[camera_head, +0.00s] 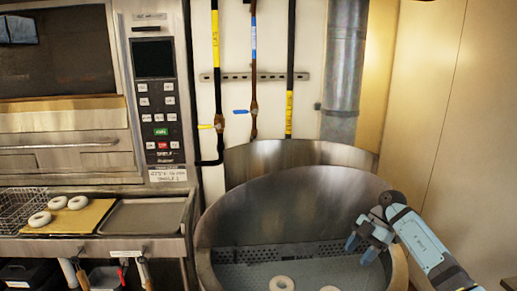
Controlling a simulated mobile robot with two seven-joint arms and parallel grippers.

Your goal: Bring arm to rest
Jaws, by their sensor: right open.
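My right gripper (360,247) is over the right part of the steel kettle (290,196), with its blue fingers apart and nothing seen between them. Its arm comes in from the lower right across the kettle rim. A pale bagel (282,283) is low in the kettle, and another bagel (330,289) is cut off by the bottom edge of the picture. My left gripper is not in view.
Several bagels (77,202) lie on a wooden board (85,219) on the left counter, beside a wire basket (18,208) and a grey tray (145,216). An oven control panel (156,105) and pipes (289,60) are behind. A bare wall (455,120) stands at right.

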